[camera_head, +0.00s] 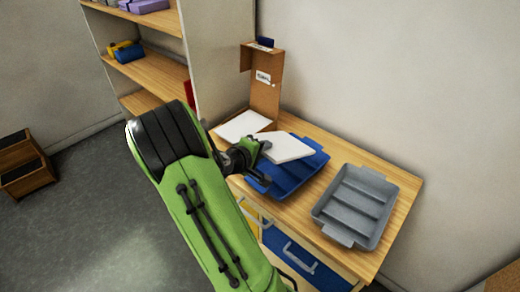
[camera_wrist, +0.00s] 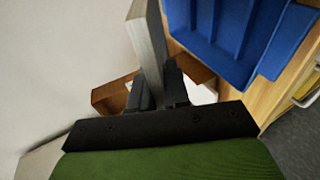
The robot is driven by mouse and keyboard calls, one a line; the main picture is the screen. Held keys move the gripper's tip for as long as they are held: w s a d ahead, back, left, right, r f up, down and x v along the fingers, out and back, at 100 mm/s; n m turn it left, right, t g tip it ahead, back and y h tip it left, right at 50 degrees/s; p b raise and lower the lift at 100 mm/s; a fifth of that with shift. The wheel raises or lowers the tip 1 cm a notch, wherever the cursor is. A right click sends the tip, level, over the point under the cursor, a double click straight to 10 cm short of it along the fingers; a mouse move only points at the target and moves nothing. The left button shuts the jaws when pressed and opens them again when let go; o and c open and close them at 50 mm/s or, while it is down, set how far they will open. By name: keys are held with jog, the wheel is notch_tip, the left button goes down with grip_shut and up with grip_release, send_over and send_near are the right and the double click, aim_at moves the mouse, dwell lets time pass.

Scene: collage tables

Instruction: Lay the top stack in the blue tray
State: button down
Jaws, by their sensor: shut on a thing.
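A white paper stack (camera_head: 287,147) is held over the blue tray (camera_head: 290,185), covering part of it in the head view. My gripper (camera_head: 264,147) is shut on the stack's left edge. In the wrist view the stack (camera_wrist: 149,45) is seen edge-on between the fingers of my gripper (camera_wrist: 158,88), with the blue tray (camera_wrist: 205,50) to its right. I cannot tell whether the stack touches the tray. Another white stack (camera_head: 243,125) lies at the foot of the cardboard holder (camera_head: 265,95).
A grey tray (camera_head: 355,205) sits on the wooden table (camera_head: 402,190) right of the blue tray. A shelf unit (camera_head: 155,68) stands at the back left. A wooden crate (camera_head: 27,165) is on the floor at the far left.

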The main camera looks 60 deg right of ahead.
jog(key=shift+s+d+f+b, duration=0.2)
jog(key=shift+d+f+b, duration=0.3)
jog(key=shift+d+f, duration=0.3)
jog(key=shift+s+d+f+b, duration=0.15)
jog(key=shift+d+f+b, duration=0.35)
jog(key=shift+f, duration=0.35)
jog(key=shift+s+d+f+b, duration=0.1)
jog(key=shift+d+f+b, duration=0.3)
jog(key=shift+f+b, duration=0.25)
jog(key=shift+s+d+f+b, duration=0.1)
jog(key=shift+d+f+b, duration=0.35)
jog(key=shift+f, duration=0.35)
jog(key=shift+s+d+f+b, duration=0.1)
jog(key=shift+d+f+b, duration=0.3)
jog(key=shift+f+b, duration=0.25)
jog(key=c, duration=0.6)
grip_release()
jog(key=shift+f, duration=0.1)
jog(key=v, duration=0.3)
jog(key=w+v, duration=0.1)
jog(key=v, duration=0.2)
jog(key=p+v, duration=0.1)
jog(key=v, duration=0.2)
jog(key=shift+w, duration=0.35)
jog(key=shift+d, duration=0.1)
